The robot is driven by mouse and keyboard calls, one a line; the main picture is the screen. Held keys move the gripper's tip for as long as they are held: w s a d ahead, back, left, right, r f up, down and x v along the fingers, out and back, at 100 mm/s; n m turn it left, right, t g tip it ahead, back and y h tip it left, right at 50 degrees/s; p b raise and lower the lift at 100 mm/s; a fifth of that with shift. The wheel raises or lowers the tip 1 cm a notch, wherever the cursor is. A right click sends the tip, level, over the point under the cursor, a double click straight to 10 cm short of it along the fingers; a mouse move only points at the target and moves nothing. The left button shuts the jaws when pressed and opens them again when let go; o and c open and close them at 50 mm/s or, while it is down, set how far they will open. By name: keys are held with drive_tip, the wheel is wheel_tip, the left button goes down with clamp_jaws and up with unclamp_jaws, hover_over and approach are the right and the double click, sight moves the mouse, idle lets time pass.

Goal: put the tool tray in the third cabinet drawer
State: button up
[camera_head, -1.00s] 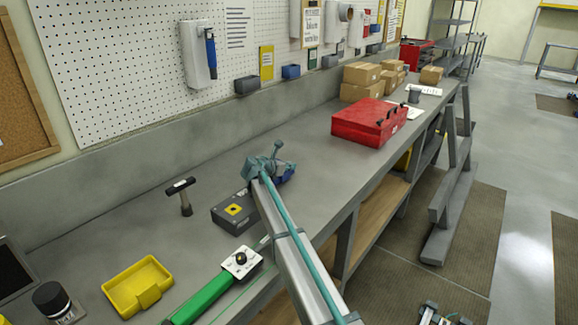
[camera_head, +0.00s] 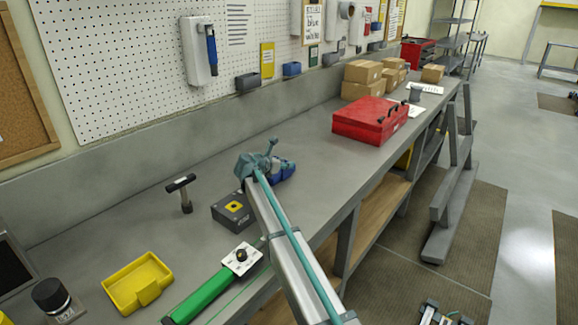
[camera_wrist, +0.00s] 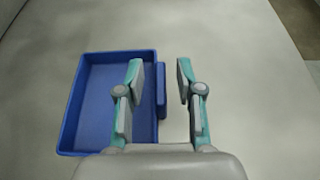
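A blue tray (camera_wrist: 100,105), which I take for the tool tray, lies on the workbench below my gripper (camera_wrist: 160,72) in the wrist view. Its raised tab (camera_wrist: 161,90) on the right side shows between my two fingers. The fingers are open and apart, with nothing between them that they clasp. In the head view the blue tray (camera_head: 284,172) is partly hidden behind my gripper (camera_head: 262,165). I cannot tell the exact height of my fingers above the tab. I see no cabinet drawer in these views.
A red toolbox (camera_head: 369,122) and cartons (camera_head: 362,82) stand further along. The bench between is clear.

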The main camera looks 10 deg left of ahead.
drive_tip(key=b+v, duration=0.1)
drive_tip(key=v, duration=0.6)
drive_tip(key=shift+s, duration=0.25)
drive_tip(key=shift+o, duration=1)
drive_tip(key=shift+s+a+r, duration=0.2)
drive_tip(key=shift+s+a, duration=0.1)
drive_tip(key=shift+s, duration=0.15)
